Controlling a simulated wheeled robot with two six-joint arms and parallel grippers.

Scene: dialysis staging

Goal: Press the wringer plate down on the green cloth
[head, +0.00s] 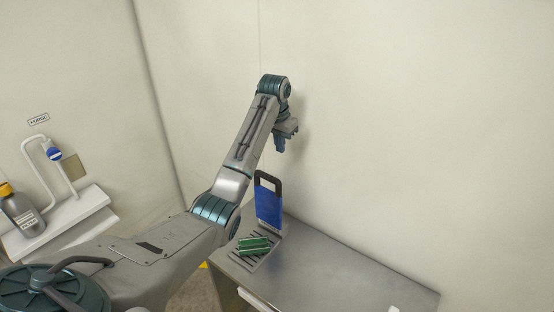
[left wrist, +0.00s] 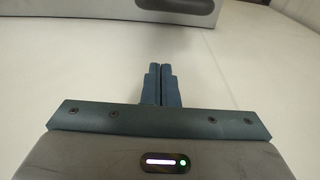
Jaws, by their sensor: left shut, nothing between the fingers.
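The wringer plate (head: 268,207) is blue with a dark handle loop at its top. It stands raised at the back of a slatted base on the metal table. The green cloth (head: 254,246) lies folded on the slats in front of the plate. My left gripper (head: 280,146) is up above the plate's handle, apart from it, with its fingers pointing down. In the left wrist view my left gripper (left wrist: 160,68) is shut and empty, its two fingers together. My right gripper is in neither view.
The metal table (head: 340,268) is mostly bare to the right of the wringer, against a pale wall.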

